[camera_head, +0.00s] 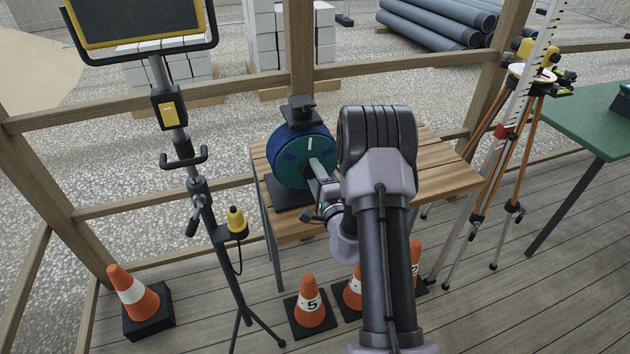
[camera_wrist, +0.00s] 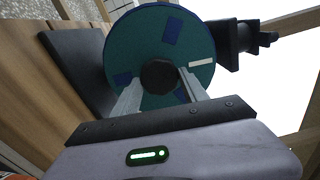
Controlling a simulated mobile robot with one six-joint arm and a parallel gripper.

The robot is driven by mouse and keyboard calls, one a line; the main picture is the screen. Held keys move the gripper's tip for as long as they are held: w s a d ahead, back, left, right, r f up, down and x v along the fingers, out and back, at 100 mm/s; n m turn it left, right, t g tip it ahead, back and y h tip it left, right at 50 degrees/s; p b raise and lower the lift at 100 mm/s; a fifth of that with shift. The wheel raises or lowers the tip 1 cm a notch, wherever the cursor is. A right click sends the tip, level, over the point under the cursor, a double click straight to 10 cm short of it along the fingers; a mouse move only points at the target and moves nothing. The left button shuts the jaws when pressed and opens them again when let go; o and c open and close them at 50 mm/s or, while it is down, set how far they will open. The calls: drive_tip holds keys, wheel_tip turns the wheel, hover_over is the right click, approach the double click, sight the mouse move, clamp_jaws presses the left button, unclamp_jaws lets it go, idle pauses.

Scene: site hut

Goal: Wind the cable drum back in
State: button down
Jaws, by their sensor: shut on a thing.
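The cable drum (camera_head: 293,158) stands upright on a dark base plate (camera_head: 288,192) on a slatted wooden table (camera_head: 440,171). It has a teal face with blue patches and one white mark, and blue cable shows at its rim. In the wrist view the drum's face (camera_wrist: 150,35) fills the upper middle. My gripper (camera_wrist: 160,90) is in front of the face, its fingers shut on the dark round knob (camera_wrist: 158,76). In the head view my gripper (camera_head: 318,176) reaches the drum from the right, and my arm hides part of the table.
A work light on a stand (camera_head: 170,108) is left of the table. Orange cones (camera_head: 310,301) stand on the floor in front, another (camera_head: 133,290) at the left. A tripod (camera_head: 497,150) and a green table (camera_head: 590,114) are at the right. Wooden rails run behind.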

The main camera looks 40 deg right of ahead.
drive_tip(key=shift+d+r+n+b, duration=0.1)
drive_tip(key=shift+r+n+b, duration=0.1)
drive_tip(key=shift+n+b, duration=0.3)
drive_tip(key=c, duration=0.6)
unclamp_jaws()
drive_tip(key=shift+w+f, duration=0.1)
drive_tip(key=shift+f, duration=0.1)
